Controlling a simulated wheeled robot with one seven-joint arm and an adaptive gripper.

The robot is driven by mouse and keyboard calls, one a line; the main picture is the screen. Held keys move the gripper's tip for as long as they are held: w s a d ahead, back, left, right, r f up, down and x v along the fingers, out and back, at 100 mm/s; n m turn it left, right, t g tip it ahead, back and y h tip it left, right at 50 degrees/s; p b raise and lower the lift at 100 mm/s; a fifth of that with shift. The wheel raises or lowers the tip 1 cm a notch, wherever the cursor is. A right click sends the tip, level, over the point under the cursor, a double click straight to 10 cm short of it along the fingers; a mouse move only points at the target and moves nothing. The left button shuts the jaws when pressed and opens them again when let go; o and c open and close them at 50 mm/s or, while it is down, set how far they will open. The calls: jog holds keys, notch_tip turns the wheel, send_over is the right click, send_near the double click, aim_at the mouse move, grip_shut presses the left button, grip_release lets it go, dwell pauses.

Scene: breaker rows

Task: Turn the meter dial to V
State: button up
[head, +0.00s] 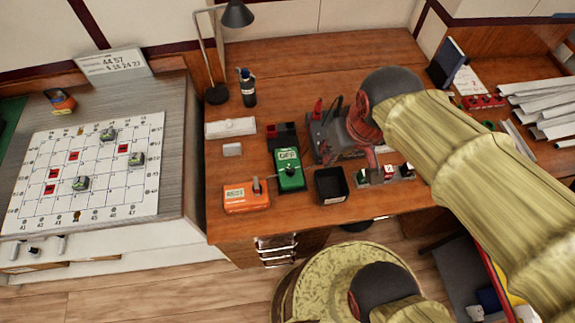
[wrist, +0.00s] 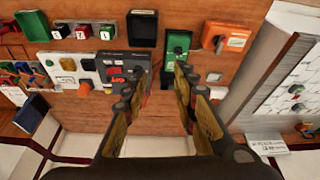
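The green meter (head: 290,178) lies on the wooden desk, left of the black open box. Its pale display seems to read "OFF", and a small dark dial shows below the display. In the wrist view the green meter (wrist: 177,42) appears upside down, just ahead of the right fingertip; the dial's exact pointing is too small to tell. My gripper (wrist: 164,68) is open and empty, its two dark fingers apart above the desk. In the head view my arm comes from the right and mostly hides the gripper, which is to the right of the meter.
An orange box with a lever (head: 246,196) stands left of the meter. The black open box (head: 331,186) is on its right, with several small switch blocks (head: 389,174) beyond. A lamp (head: 216,92) and dark bottle (head: 247,90) stand behind. A grid board (head: 90,170) is at left.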

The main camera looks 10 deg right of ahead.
jog(key=w+a+f+n+g+b, duration=0.1)
jog(key=w+a+f+n+g, duration=0.15)
jog(key=w+f, duration=0.4)
jog(key=w+a+f+n+g, duration=0.1)
jog(key=w+a+f+n, duration=0.2)
jog(key=f, duration=0.7)
jog(key=n, duration=0.5)
send_over(289, 168)
notch_tip(289, 168, down, 6)
jog(key=shift+s+f, duration=0.1)
jog(key=shift+f, duration=0.05)
jog(key=shift+f+b, duration=1.35)
jog(key=shift+f, duration=2.5)
jog(key=shift+c, duration=0.8)
grip_shut()
